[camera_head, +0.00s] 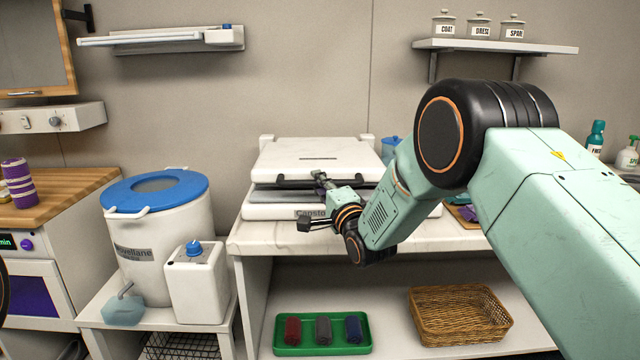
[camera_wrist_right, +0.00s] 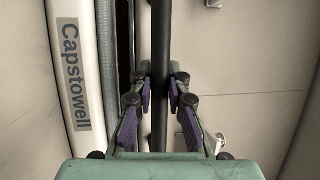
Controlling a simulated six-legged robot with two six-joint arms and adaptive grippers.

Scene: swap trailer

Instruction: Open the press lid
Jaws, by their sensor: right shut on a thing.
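The white press (camera_head: 275,212) stands on the marble-topped counter, with its lid (camera_head: 318,158) above the base and a dark gap with a grey surface showing between them. A black handle bar (camera_head: 285,184) runs along the lid's front edge. My right gripper (camera_head: 320,182) is at the middle of this bar. In the right wrist view, the bar (camera_wrist_right: 160,50) passes between the purple-padded fingers of my right gripper (camera_wrist_right: 160,95), which is shut on it. The base's "Capstowell" label (camera_wrist_right: 76,85) shows to the left there. My left gripper is out of view.
The right forearm covers the counter's right part and a blue-lidded container (camera_head: 390,147). A white tub with a blue lid (camera_head: 155,190) stands left of the counter. Below are a green tray (camera_head: 323,350) with rolled cloths and a wicker basket (camera_head: 460,315). Wall shelves (camera_head: 495,46) hang above.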

